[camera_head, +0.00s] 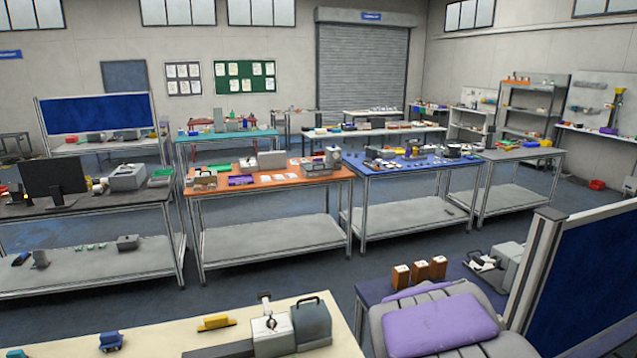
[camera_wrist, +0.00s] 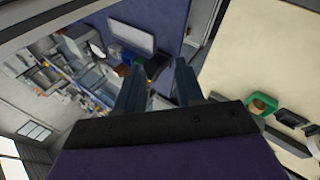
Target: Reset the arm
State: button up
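My gripper (camera_wrist: 158,80) shows in the wrist view as two dark blue-grey fingers standing apart on a dark bar. The fingers are open. A dark item with a bit of orange shows beyond them, and nothing is clearly held between them. The wrist view is tilted, with the room turned on its side. My arm and gripper are not visible in the head view.
A pale table (camera_head: 180,340) is close in front, with a grey case (camera_head: 310,322) on it. At right are a purple-cushioned chair (camera_head: 440,325) and a blue partition (camera_head: 580,280). Orange-topped (camera_head: 325,178) and blue-topped (camera_head: 375,168) workbenches stand behind, with open floor between.

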jog(key=s+a+f+m+g+y+b, duration=0.1)
jog(key=s+a+f+m+g+b, duration=0.1)
jog(key=s, duration=0.9)
jog(key=s+a+f+m+g+y+b, duration=0.2)
jog(key=s+a, duration=0.3)
jog(key=s, duration=0.5)
jog(key=s+a+f+m+g+y+b, duration=0.2)
jog(key=s+a+f+m+b, duration=0.1)
jog(key=s, duration=0.8)
jog(key=shift+s+a+f+g+b, duration=0.15)
jog(key=shift+s+a+g+b, duration=0.35)
jog(key=shift+b, duration=0.3)
